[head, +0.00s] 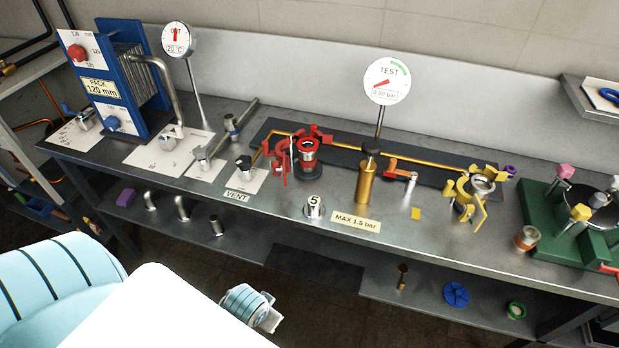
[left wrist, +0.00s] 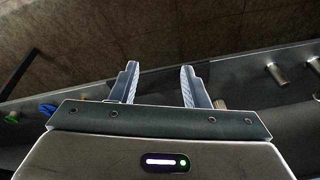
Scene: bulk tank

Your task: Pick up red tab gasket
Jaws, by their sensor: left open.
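No separate gasket with a red tab can be clearly made out. A red ring (head: 308,145) sits on top of the fitting at the middle of the bench, next to a red clamp (head: 275,152); I cannot tell whether the ring is a gasket. A small red piece (head: 609,269) shows at the right edge by the green base. My left gripper (head: 270,319) is low in front of the bench, away from these. In the left wrist view its fingers (left wrist: 160,70) are apart with nothing between them. My right gripper is not in view.
A green ring (head: 516,310), a blue wheel (head: 456,293) and a brass part (head: 402,277) are on the lower shelf. A yellow clamp (head: 466,194) and a brass cylinder (head: 365,182) stand on the bench. Floor lies in front.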

